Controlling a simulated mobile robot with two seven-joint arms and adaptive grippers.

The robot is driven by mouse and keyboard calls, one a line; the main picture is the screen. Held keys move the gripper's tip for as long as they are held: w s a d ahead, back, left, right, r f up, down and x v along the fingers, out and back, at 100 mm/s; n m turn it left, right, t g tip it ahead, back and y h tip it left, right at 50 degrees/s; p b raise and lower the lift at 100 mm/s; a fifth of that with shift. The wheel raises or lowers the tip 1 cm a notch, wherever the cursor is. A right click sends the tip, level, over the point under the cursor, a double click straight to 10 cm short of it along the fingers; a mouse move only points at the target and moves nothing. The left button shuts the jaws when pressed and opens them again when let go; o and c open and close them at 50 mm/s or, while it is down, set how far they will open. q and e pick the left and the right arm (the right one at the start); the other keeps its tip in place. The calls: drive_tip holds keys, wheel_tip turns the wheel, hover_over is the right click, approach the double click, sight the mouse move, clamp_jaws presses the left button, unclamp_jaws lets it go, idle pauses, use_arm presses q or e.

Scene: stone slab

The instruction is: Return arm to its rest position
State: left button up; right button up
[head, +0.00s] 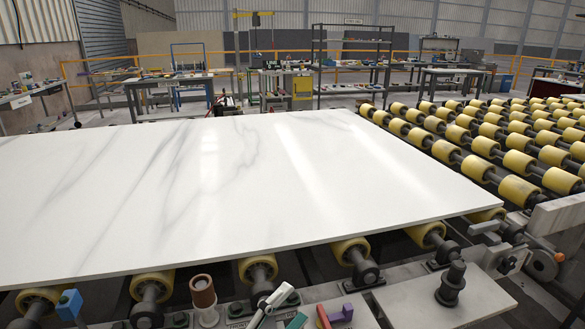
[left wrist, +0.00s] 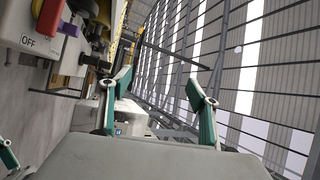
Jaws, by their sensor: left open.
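My left gripper (left wrist: 160,88) shows in the left wrist view with its two teal-and-grey fingers spread apart and nothing between them. In the head view, what looks like part of the same gripper (head: 274,304) shows at the bottom edge, grey and teal, in front of the near rollers. The rest of the left arm is cut off below the frame.
A large white marble slab (head: 230,185) lies on yellow rollers (head: 258,268). Near its front edge are a copper-coloured cylinder (head: 203,291), a blue block (head: 70,303), a purple piece (head: 342,314) and a dark peg (head: 451,284). More rollers (head: 520,162) extend right.

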use_arm(q)
drive_tip(key=a+f+n+y, duration=0.65)
drive_tip(key=f+n, duration=0.25)
drive_tip(key=f, duration=0.2)
drive_tip(key=s+a+f+n+g+y, duration=0.2)
drive_tip(key=s+a+f+n, duration=0.3)
drive_tip(key=f, duration=0.4)
drive_tip(key=s+a+f+n+g+y, duration=0.2)
drive_tip(key=s+a+f+n+y, duration=0.1)
drive_tip(key=s+a+f+n, duration=0.3)
drive_tip(key=s+a+f, duration=0.2)
drive_tip(key=s+f, duration=0.1)
drive_tip(key=shift+s+f+g, duration=0.2)
drive_tip(key=shift+f+g, duration=0.1)
drive_tip(key=shift+f, duration=0.05)
